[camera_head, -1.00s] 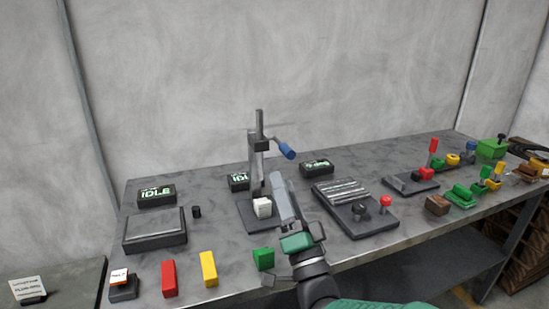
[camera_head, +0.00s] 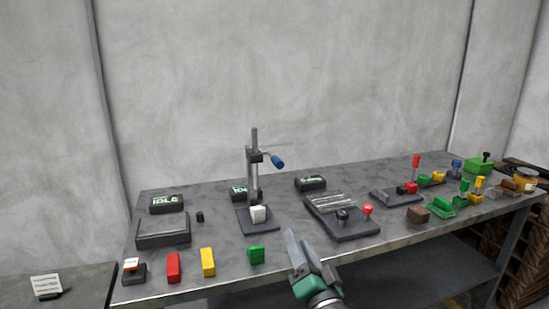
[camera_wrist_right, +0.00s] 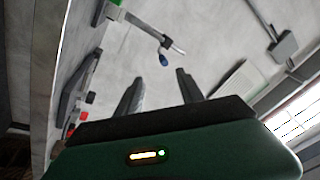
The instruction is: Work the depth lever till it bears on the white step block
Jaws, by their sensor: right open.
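The depth lever is a short arm with a blue grip (camera_head: 277,162) on the right of a grey upright stand (camera_head: 253,165). The white step block (camera_head: 258,214) sits on the stand's dark base (camera_head: 259,228), under the column. The blue grip also shows in the right wrist view (camera_wrist_right: 163,60), beyond my fingers. My left gripper is out of view.
Red (camera_head: 173,267), yellow (camera_head: 208,262) and green (camera_head: 257,254) blocks stand along the front edge. A dark plate with a red knob (camera_head: 368,208) lies right of the stand. Display boxes (camera_head: 167,203) stand behind. Bare bench lies between the stand and the front blocks.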

